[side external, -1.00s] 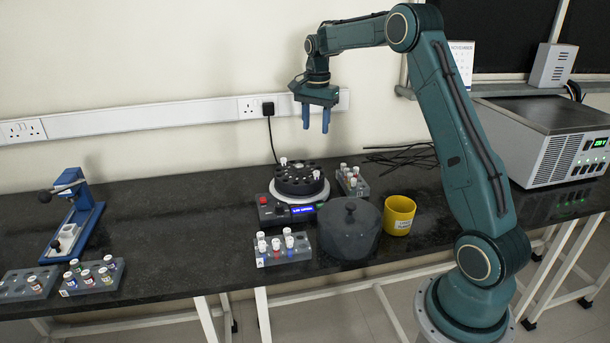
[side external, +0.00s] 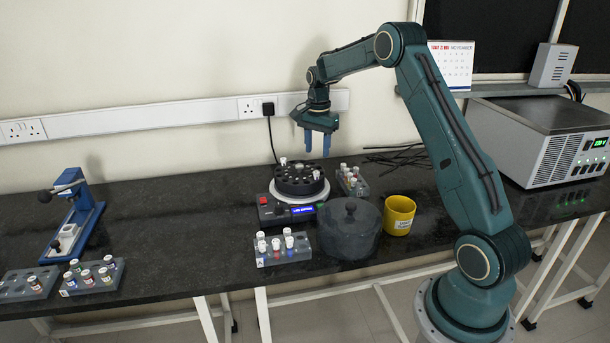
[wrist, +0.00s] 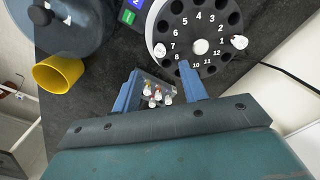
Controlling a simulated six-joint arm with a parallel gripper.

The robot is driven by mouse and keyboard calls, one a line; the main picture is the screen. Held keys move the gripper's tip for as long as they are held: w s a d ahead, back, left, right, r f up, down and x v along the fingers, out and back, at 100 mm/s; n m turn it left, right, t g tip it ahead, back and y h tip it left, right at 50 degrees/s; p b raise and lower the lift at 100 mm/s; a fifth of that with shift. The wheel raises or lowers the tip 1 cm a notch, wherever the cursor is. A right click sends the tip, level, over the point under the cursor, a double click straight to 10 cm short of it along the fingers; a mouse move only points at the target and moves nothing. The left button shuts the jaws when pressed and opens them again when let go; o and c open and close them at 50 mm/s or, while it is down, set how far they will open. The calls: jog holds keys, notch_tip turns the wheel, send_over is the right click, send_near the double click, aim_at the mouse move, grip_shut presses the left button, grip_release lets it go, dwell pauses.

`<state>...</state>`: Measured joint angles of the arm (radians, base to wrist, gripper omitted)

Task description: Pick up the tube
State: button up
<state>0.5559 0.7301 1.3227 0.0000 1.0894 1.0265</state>
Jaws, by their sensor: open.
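The task does not say which tube; several capped tubes are in view. My gripper (side external: 317,153) is open and empty, pointing down above the black numbered rotor (side external: 299,180). One white-capped tube (side external: 283,161) stands at the rotor's edge. The wrist view shows two white caps on the rotor, one at the left (wrist: 159,50) and one at the right (wrist: 239,42). A small grey rack of tubes (wrist: 155,95) shows between my fingers (wrist: 160,72) in the wrist view, well below them. That rack (side external: 353,183) stands right of the rotor in the side view.
A front rack of tubes (side external: 283,251), a dark knobbed lid (side external: 350,231) and a yellow cup (side external: 398,215) stand near the rotor. Racks (side external: 91,281) and a blue press (side external: 72,220) are at left. The counter between is clear.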

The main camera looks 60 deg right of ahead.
aim_at(317, 172)
jog(key=shift+f, duration=1.15)
jog(key=shift+a+f, duration=0.1)
jog(key=shift+f, duration=2.45)
grip_shut()
